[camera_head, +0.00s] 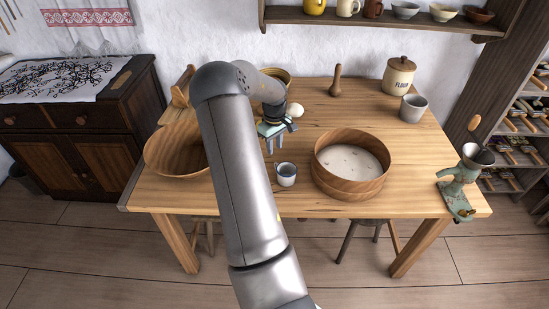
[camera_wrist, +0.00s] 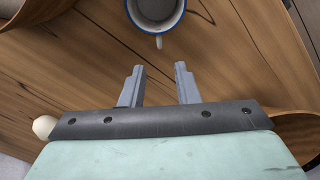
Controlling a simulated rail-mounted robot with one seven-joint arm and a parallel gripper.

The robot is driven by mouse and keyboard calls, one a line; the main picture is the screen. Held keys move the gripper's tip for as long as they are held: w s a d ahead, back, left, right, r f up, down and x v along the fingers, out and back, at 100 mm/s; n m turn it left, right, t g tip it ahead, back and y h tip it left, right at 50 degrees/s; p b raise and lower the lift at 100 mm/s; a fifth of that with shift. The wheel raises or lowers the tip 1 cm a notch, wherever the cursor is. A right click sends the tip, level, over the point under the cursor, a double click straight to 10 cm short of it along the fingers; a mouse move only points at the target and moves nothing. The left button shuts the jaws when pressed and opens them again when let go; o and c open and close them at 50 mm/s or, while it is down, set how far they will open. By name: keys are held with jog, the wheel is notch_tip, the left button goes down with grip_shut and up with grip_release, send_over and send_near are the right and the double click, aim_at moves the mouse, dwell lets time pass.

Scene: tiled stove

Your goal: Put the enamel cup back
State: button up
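The enamel cup (camera_head: 286,174) is white-grey with a blue rim and stands upright near the front of the wooden table (camera_head: 240,199), left of the round sieve. In the wrist view the cup (camera_wrist: 155,8) is at the top edge, partly cut off, with its handle (camera_wrist: 159,42) pointing towards my gripper (camera_wrist: 159,68). The two fingers are apart with nothing between them, and the handle lies just beyond the tips. In the head view my gripper (camera_head: 273,146) is behind the cup and slightly left of it.
A round wooden sieve (camera_head: 350,192) stands right of the cup, and a wooden bowl (camera_head: 165,155) is at left. A flour jar (camera_head: 398,78), grey cup (camera_head: 413,108) and grinder (camera_head: 458,186) are at right. The wall shelf (camera_head: 375,20) holds mugs and bowls.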

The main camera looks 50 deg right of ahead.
jog(key=a+r+y, duration=0.1)
jog(key=a+r, duration=0.4)
jog(key=a, duration=0.4)
jog(key=a+r, duration=0.4)
jog(key=a, duration=0.6)
jog(key=a+r+y, duration=0.1)
jog(key=a+r, duration=0.4)
jog(key=a, duration=0.4)
jog(key=s+a+r+n+h, duration=0.1)
jog(key=s+a+h, duration=0.1)
jog(key=s+a, duration=1.4)
jog(key=shift+s+a+r+t, duration=0.15)
jog(key=shift+s+a+t, duration=0.1)
jog(key=shift+a+t, duration=0.15)
notch_tip(320, 180, down, 14)
jog(key=b, duration=1.3)
jog(key=shift+f+g, duration=0.25)
jog(key=shift+g, duration=0.15)
